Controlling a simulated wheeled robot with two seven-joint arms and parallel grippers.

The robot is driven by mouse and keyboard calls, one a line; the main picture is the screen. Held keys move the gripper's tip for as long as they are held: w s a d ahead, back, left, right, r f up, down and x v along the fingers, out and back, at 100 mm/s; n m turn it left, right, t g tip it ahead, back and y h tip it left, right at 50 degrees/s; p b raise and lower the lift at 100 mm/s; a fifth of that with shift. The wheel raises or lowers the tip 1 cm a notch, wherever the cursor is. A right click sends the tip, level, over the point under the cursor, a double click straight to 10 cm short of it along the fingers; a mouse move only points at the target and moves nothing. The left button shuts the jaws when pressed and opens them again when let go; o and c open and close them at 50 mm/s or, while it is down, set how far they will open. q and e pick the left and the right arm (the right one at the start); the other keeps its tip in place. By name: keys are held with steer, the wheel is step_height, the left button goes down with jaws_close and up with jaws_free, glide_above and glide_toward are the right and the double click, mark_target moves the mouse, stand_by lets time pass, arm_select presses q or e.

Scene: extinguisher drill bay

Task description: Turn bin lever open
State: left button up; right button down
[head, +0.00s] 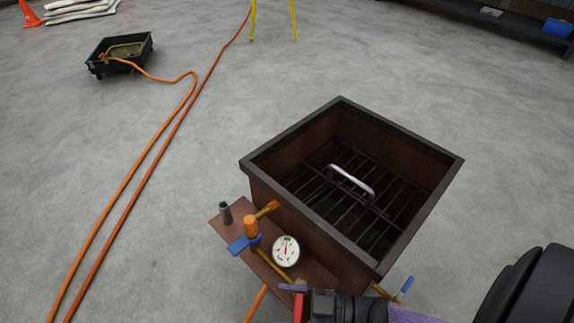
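The bin (256,176) is an open-topped dark brown metal box with a barred grate (330,190) and a silver handle (350,183) inside. A brown shelf (222,220) at its front left carries a round dial gauge (286,251), a blue lever (243,245) beside an orange upright knob (250,227), and an orange lever (268,209). Another blue-ended handle (405,287) sticks out at the lower right. I cannot tell which is the bin lever. My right gripper (296,299) is below the gauge, near a brass-coloured pipe, apparently apart from the levers; its opening is unclear. My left gripper is out of view.
Yellow stand legs (274,18), an orange cone (30,13) and white folded sheets (80,8) are at the back. Grey floor (420,75) behind the bin is clear.

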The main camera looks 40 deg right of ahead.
jaws_free()
steer(key=shift+s+d, duration=0.15)
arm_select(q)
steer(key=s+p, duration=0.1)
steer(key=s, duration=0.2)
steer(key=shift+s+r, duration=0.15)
arm_select(e)
steer(key=v, duration=0.9)
steer(key=shift+s+d, duration=0.15)
steer(key=shift+s, duration=0.05)
